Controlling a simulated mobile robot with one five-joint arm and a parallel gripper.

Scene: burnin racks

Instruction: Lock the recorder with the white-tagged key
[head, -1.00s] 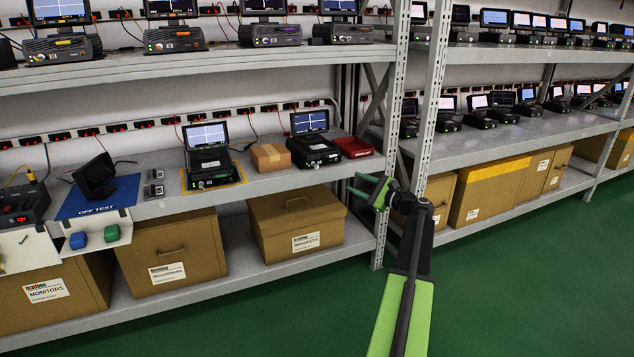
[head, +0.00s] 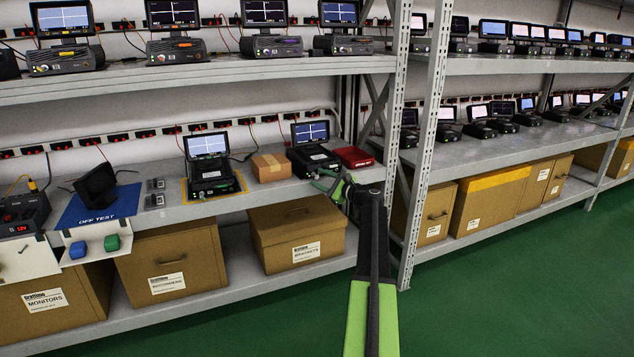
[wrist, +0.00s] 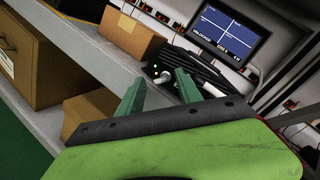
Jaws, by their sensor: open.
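The recorder (head: 313,161) with a lit screen (head: 310,133) stands on the middle shelf, between a cardboard box and a red case. In the wrist view its black body (wrist: 205,75) is just beyond my fingers, and its screen (wrist: 230,28) shows small text that seems to read UNLOCKED. A small whitish piece (wrist: 163,88), apparently the key's tag, shows at its front between my fingertips. My gripper (head: 328,183) is at the shelf's front edge by this recorder. In the wrist view the green fingers (wrist: 160,76) are apart and hold nothing; contact with the key cannot be told.
A cardboard box (head: 268,167) sits left of the recorder and a red case (head: 353,157) right. Another recorder (head: 211,176) stands in a yellow outline. A rack post (head: 394,110) rises right of my arm. Cartons (head: 297,233) fill the lower shelf. The green floor (head: 500,290) is clear.

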